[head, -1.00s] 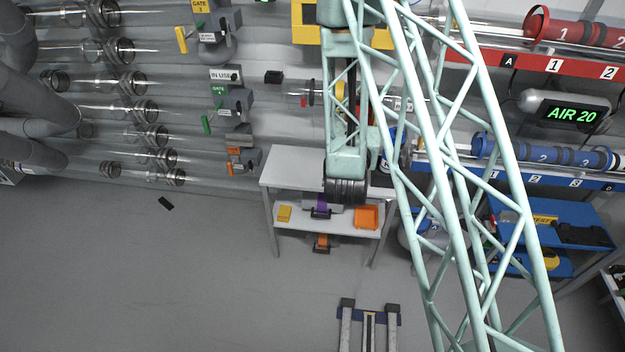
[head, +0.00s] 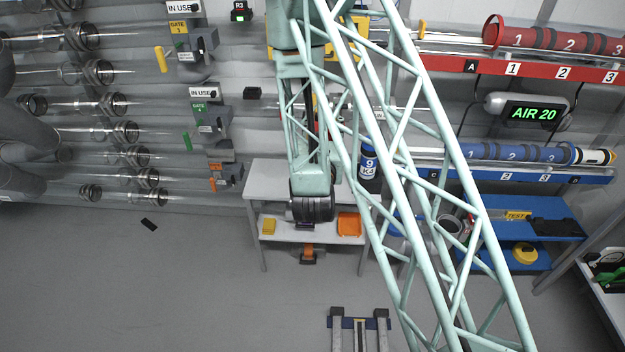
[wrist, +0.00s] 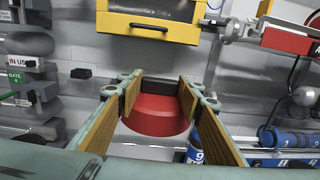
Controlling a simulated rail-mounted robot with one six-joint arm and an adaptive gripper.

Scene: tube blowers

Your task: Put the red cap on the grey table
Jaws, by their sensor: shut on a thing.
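The red cap (wrist: 158,115) is between the two fingers of my gripper (wrist: 158,98) in the wrist view, with a dark band along its top. The wood-coloured finger pads close on it from both sides, and it is held up in front of the wall. In the head view the grey table (head: 262,180) stands against the back wall, with a bare-looking top and a lower shelf. My arm hangs in front of the table and covers part of its top.
A blue bottle (head: 368,163) stands at the table's right. A yellow box (wrist: 150,22) is on the wall above the cap.

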